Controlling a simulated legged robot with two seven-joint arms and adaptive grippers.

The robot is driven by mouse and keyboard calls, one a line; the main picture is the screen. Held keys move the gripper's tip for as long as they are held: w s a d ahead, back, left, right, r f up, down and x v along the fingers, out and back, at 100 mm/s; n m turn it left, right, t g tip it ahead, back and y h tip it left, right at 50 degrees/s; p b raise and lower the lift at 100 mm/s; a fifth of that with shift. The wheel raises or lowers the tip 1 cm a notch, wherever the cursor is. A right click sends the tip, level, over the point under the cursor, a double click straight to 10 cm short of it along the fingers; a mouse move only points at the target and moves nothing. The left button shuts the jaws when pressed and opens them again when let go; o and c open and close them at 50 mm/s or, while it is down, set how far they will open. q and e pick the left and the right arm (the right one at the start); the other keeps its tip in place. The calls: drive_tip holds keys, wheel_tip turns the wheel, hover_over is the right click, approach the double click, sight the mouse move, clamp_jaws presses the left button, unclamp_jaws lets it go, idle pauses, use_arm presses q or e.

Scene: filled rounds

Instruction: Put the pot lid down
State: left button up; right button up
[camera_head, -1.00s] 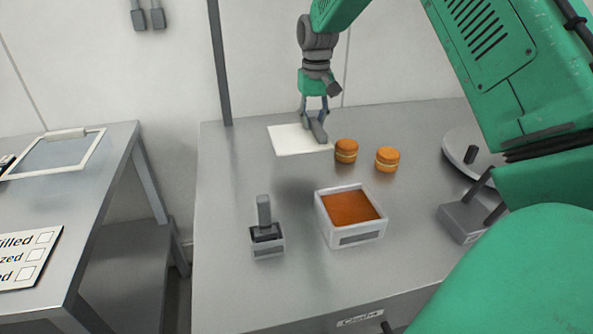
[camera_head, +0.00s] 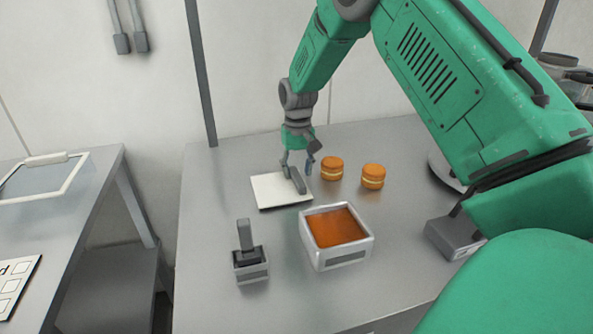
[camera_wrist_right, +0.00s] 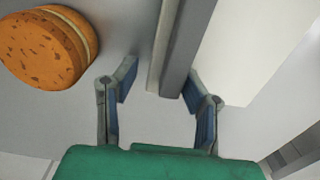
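The pot lid is a white square plate (camera_head: 270,192) with a grey bar handle (camera_head: 295,180). It appears to lie flat on the grey table, left of two orange filled rounds and behind the square pot (camera_head: 366,246). My right gripper (camera_head: 298,171) is over the lid with its fingers apart, one on each side of the handle. In the right wrist view the handle (camera_wrist_right: 180,45) runs between the open fingers (camera_wrist_right: 158,85), with a gap at the left finger. The white plate (camera_wrist_right: 255,45) shows at right there. My left gripper is not in view.
The pot holds orange filling. Filled rounds (camera_head: 332,168) (camera_head: 373,177) stand close right of the gripper. A small holder with a grey handle (camera_head: 250,262) is front left. A grey device (camera_head: 448,238) sits right, partly behind my arm.

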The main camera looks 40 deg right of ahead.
drive_tip(key=shift+a+r, duration=0.15)
drive_tip(key=shift+a, duration=0.4)
drive_tip(key=shift+a+r, duration=0.15)
drive_tip(key=shift+a, duration=0.4)
drive_tip(key=r, duration=0.2)
drive_tip(key=d+r, duration=0.1)
drive_tip(key=r, duration=0.2)
drive_tip(key=d+r, duration=0.1)
drive_tip(key=r, duration=0.1)
drive_tip(key=shift+r+p, duration=0.15)
drive_tip(key=shift+p, duration=0.15)
drive_tip(key=shift+a+r, duration=0.2)
drive_tip(key=shift+r, duration=1.9)
